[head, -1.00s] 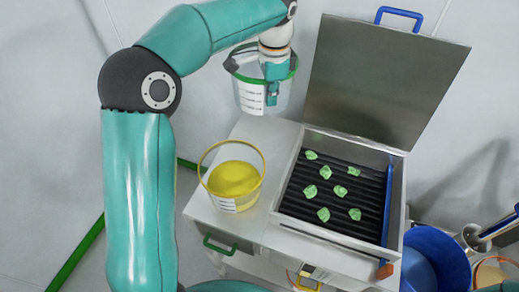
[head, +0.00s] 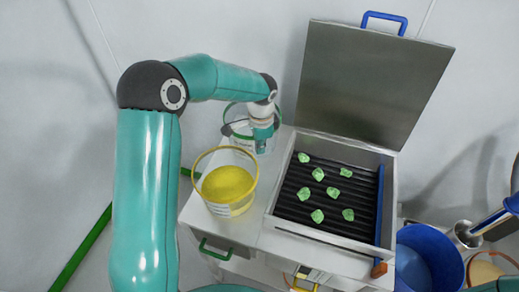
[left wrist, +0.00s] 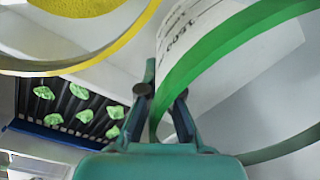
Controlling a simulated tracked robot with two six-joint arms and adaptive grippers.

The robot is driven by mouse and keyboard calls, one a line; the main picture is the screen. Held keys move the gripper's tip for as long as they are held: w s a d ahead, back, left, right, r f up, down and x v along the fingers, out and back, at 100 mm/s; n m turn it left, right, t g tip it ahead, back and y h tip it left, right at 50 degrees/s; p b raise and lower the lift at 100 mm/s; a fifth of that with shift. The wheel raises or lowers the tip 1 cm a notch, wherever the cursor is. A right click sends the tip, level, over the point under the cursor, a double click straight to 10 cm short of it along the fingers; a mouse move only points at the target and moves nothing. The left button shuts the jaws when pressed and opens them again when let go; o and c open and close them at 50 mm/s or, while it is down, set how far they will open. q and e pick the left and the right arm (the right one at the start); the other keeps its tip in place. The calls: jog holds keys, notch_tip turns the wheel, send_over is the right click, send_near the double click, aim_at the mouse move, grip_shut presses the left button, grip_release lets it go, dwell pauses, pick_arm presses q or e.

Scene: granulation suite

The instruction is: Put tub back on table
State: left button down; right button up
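The clear tub with the green rim (head: 236,143) is at the back left corner of the white table (head: 198,213) in the head view, partly hidden by my left gripper (head: 262,140). The left wrist view shows its wall and green rim (left wrist: 207,48) between the two fingers of my left gripper (left wrist: 163,100), which is shut on it. The tub looks roughly upright. I cannot tell whether its base touches the table. My right gripper is not in view.
A yellow-rimmed tub of yellow powder (head: 235,209) stands on the table just in front of the held tub. To the right is an open metal box (head: 330,243) with green lumps on black bars, its lid (head: 370,85) raised. A blue bin (head: 430,250) stands at lower right.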

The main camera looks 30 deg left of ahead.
pick_arm(q)
jog(key=shift+f, duration=1.2)
jog(key=shift+f, duration=0.1)
jog(key=c, duration=1.3)
grip_release()
jog(key=r, duration=0.8)
jog(key=r+b, duration=0.1)
jog(key=r, duration=0.3)
jog(key=shift+s+d+r, duration=0.15)
jog(key=shift+s+d, duration=0.1)
